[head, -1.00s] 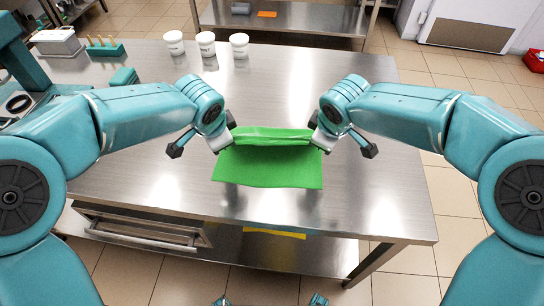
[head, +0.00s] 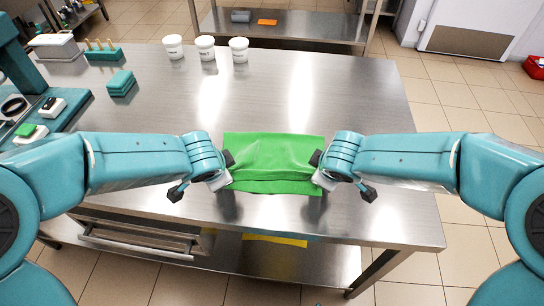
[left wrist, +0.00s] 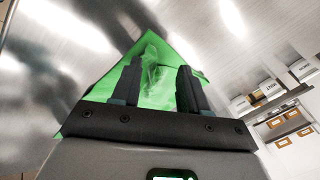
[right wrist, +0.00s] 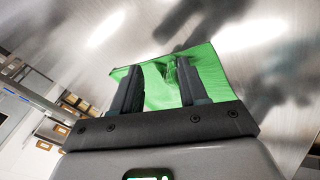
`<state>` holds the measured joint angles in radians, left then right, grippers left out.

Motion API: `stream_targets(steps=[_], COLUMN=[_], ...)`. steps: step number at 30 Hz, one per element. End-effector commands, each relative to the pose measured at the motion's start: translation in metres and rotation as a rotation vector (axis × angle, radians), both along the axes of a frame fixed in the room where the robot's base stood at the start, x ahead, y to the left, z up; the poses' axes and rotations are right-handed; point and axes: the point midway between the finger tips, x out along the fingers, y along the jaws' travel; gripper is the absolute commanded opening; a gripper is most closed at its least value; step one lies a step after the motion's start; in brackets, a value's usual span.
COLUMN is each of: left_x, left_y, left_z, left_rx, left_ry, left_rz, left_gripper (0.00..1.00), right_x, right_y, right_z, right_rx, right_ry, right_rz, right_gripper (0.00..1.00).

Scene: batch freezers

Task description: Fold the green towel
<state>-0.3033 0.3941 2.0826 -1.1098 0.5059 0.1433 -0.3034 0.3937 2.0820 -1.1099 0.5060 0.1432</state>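The green towel (head: 272,160) lies on the steel table in the head view, folded over, with a ridge and wrinkles along its near part. My left gripper (head: 228,172) is at its left near side and my right gripper (head: 318,172) at its right near side, both low by the tabletop. In the left wrist view the fingers (left wrist: 160,85) stand apart with towel (left wrist: 155,55) showing between and beyond them. In the right wrist view the fingers (right wrist: 157,85) are also apart, with towel (right wrist: 215,75) behind them. Neither pair closes on the cloth.
The steel table (head: 300,90) is clear beyond and right of the towel. White tubs (head: 205,48) stand at the back edge. Teal blocks (head: 120,83) and a teal machine (head: 30,75) are at the left. A drawer (head: 140,238) is below the front edge.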

Motion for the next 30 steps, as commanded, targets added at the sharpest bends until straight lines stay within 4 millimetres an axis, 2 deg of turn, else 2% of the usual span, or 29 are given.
stream_targets(steps=[8,11,16,24,30], left_x=[-0.002,-0.004,-0.014,-0.044,-0.060], left_y=[-0.001,-0.002,-0.002,-0.002,-0.002], left_z=[-0.004,0.001,0.029,0.066,0.086], left_rx=[0.001,-0.001,-0.003,-0.002,-0.002], left_ry=[0.008,0.006,0.002,0.001,0.002], left_rz=[-0.003,-0.004,-0.004,-0.006,-0.006], left_gripper=[0.47,0.47,0.47,0.47,0.47], right_x=[-0.002,-0.004,-0.014,-0.044,-0.060], right_y=[0.001,0.002,0.002,0.002,0.002], right_z=[-0.005,0.000,0.028,0.066,0.086], right_rx=[0.000,0.001,0.004,0.003,0.002], right_ry=[0.010,0.007,0.003,0.001,0.003], right_rz=[0.003,0.003,0.003,0.006,0.006], right_gripper=[0.47,0.47,0.47,0.47,0.47])
